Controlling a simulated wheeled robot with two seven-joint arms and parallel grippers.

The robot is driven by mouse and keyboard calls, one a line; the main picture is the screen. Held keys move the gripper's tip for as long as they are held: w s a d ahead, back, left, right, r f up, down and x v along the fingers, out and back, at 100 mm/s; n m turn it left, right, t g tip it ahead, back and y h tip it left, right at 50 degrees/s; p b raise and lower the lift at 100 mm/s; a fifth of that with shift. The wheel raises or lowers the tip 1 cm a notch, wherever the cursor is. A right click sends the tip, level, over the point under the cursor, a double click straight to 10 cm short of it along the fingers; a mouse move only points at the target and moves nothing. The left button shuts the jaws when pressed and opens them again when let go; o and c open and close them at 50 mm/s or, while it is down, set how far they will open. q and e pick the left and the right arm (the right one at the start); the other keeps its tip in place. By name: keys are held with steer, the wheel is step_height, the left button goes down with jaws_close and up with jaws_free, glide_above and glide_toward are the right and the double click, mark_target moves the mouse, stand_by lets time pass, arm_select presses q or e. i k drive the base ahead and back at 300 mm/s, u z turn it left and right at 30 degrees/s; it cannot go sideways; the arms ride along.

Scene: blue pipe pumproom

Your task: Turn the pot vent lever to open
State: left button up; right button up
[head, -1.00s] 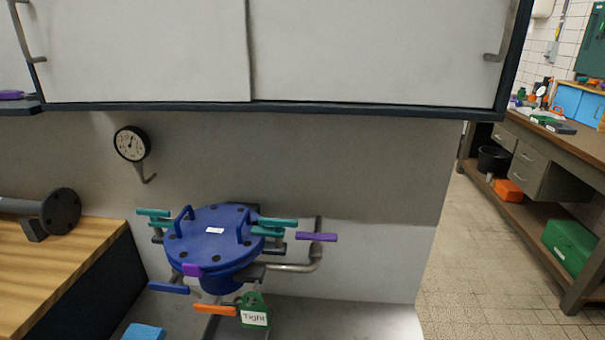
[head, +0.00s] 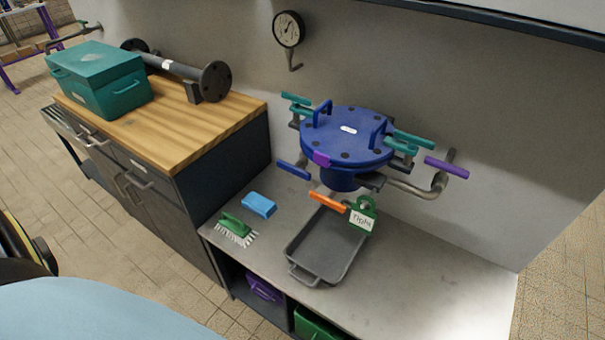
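The blue pot (head: 345,148) with a bolted lid stands at the back of the grey bench in the head view. Teal handles show at its left (head: 297,103) and right (head: 409,141). A purple lever (head: 446,167) sits on the pipe at its right. A blue lever (head: 294,170) is at its lower left, and an orange lever (head: 328,202) is below its front beside a green tag (head: 362,215) reading "Tight". I cannot tell which lever is the vent lever. Neither of my grippers is in view.
A grey tray (head: 327,250) lies below the pot. A blue sponge (head: 259,205) and green brush (head: 237,230) lie left of it. A wooden-topped cabinet (head: 185,125) with a teal box (head: 100,80) stands left. The bench's right part (head: 440,265) is clear.

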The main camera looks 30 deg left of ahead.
mark_target(294, 169)
steer(key=z, duration=0.05)
steer(key=k, duration=1.05)
steer(key=u, duration=0.95)
steer(key=i, duration=1.45)
steer(key=z, duration=0.9)
